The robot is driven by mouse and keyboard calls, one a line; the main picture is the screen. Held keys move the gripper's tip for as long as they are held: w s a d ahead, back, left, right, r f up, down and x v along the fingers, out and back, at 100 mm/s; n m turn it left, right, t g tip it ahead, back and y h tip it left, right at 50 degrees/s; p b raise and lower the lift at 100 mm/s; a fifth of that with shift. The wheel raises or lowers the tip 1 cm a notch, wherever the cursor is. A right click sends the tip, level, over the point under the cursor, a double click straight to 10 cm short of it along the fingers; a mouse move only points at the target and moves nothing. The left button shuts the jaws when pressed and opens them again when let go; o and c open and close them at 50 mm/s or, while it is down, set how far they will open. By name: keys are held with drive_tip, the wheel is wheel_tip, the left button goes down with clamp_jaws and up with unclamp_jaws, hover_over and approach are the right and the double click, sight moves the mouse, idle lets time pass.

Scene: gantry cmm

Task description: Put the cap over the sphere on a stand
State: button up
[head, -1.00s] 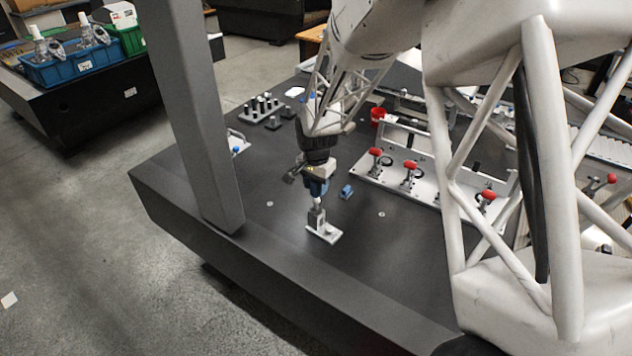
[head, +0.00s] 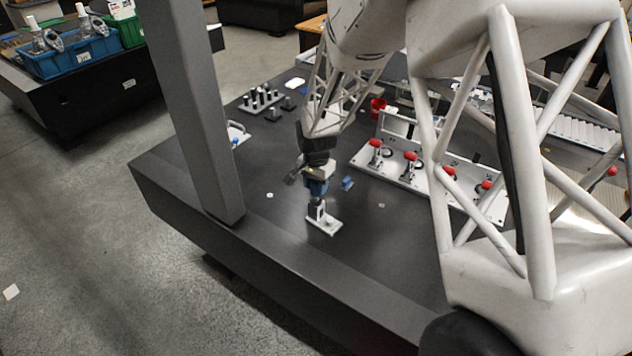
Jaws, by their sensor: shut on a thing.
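My gripper (head: 317,198) points down over the table, directly above the white-based stand (head: 326,226). It is shut on the cap, which is small and mostly hidden between the fingers. A small grey part (head: 317,212) shows just below the fingers, over the stand's base; I cannot tell whether it is the cap or the stand's upright. The sphere cannot be made out, so I cannot tell whether the cap touches or covers it.
A small blue block (head: 347,183) lies right of my gripper. A white fixture with red-knobbed clamps (head: 409,168) stands further right. A rack of dark pegs (head: 262,102) is behind. A grey gantry column (head: 192,110) rises at left. The table front (head: 300,265) is clear.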

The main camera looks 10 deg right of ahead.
drive_tip(key=shift+f, duration=1.2)
drive_tip(key=shift+f, duration=0.3)
idle(0.9)
drive_tip(key=o, duration=1)
drive_tip(key=shift+r, duration=0.15)
drive_tip(key=shift+r, duration=3.75)
